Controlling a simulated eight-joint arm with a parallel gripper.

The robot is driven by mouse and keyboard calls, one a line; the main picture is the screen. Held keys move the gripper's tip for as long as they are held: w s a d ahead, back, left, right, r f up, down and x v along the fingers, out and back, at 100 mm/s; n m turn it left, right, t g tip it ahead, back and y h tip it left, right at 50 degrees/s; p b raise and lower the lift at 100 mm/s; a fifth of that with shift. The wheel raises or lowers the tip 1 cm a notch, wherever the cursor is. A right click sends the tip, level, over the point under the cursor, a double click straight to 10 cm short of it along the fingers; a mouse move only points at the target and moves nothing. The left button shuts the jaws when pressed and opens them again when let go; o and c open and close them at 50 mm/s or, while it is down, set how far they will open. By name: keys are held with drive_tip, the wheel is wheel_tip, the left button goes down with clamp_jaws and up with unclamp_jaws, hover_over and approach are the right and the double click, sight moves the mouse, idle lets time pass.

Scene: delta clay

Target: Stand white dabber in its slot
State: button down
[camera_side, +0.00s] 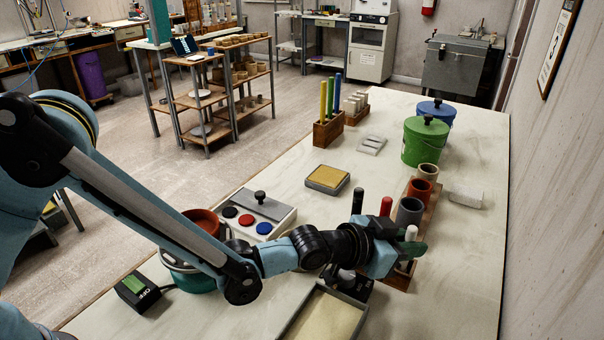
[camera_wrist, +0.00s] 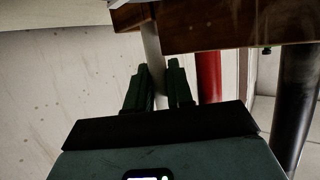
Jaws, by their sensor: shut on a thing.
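The white dabber (camera_side: 411,233) stands roughly upright, with its pale end showing above my gripper (camera_side: 410,250). In the wrist view the green fingers of my gripper (camera_wrist: 158,88) are shut around the white dabber (camera_wrist: 152,45). The wooden dabber rack (camera_side: 399,281) is just below my gripper, partly hidden by it. In the wrist view the dabber meets the edge of the rack (camera_wrist: 225,25); I cannot tell whether it is seated in the slot. A red dabber (camera_side: 386,206) and a black dabber (camera_side: 357,201) stand beside it, both also in the wrist view.
A shallow tray (camera_side: 327,318) lies in front. A box with coloured pads (camera_side: 262,212) is at left. The right of the table is mostly clear.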

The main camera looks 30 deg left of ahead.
sight(412, 228)
drive_tip(key=shift+f, duration=0.1)
idle(0.3)
drive_tip(key=c, duration=0.9)
unclamp_jaws()
drive_tip(key=shift+r, duration=3.55)
